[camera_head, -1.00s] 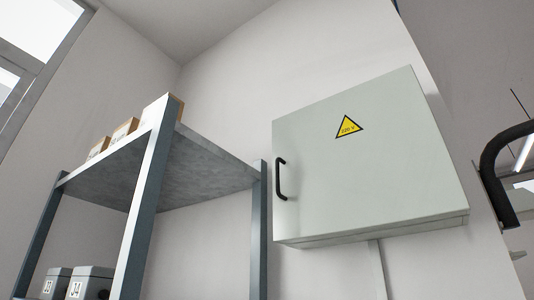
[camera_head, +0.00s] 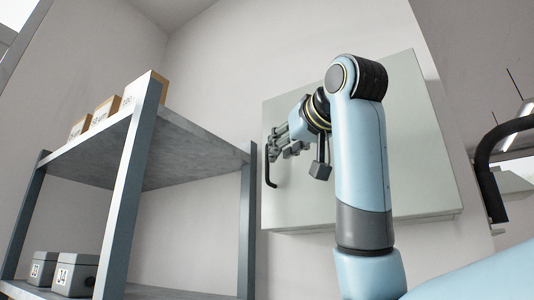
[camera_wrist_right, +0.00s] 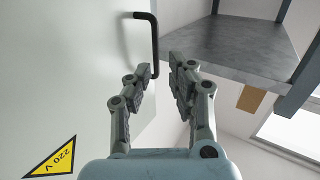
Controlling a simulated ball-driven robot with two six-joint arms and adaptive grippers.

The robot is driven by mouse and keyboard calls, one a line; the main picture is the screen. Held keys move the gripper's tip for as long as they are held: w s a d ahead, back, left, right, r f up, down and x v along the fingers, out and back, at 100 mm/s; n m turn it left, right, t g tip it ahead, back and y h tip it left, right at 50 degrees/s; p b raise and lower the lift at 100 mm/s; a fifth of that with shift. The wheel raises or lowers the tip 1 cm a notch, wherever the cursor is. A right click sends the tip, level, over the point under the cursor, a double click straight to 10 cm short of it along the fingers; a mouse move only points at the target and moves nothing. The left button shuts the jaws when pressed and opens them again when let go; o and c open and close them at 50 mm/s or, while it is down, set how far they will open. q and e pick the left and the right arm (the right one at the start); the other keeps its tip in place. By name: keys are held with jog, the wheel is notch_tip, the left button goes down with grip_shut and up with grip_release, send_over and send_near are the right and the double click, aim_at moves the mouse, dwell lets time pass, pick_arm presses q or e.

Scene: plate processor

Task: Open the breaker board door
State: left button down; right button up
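The breaker board door (camera_head: 415,150) is a pale grey-green panel on the wall, and it looks shut. Its black bar handle (camera_head: 269,170) is on the door's left edge. In the wrist view the handle (camera_wrist_right: 154,45) is at top centre, beyond the fingertips. My right gripper (camera_head: 277,143) is in front of the door's left edge, close to the handle. In the wrist view the right gripper (camera_wrist_right: 163,72) has its fingers apart with nothing between them. The handle appears nearer the left finger; I cannot tell if they touch. My arm hides the warning sign in the head view. My left gripper is out of view.
A metal shelf (camera_head: 185,150) stands left of the board, its post (camera_head: 247,220) close to the door's handle side. Cartons (camera_head: 107,112) are on top and grey boxes (camera_head: 75,273) below. A black curved bar (camera_head: 485,160) is at right.

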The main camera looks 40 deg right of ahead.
notch_tip(320, 180, up, 2)
jog(key=s, duration=0.1)
jog(key=r+p, duration=0.1)
jog(key=p, duration=0.3)
send_over(267, 181)
jog(key=shift+w+d+t, duration=0.2)
jog(key=shift+w+t, duration=0.05)
jog(key=shift+t, duration=0.05)
jog(key=shift+c, duration=0.3)
grip_shut()
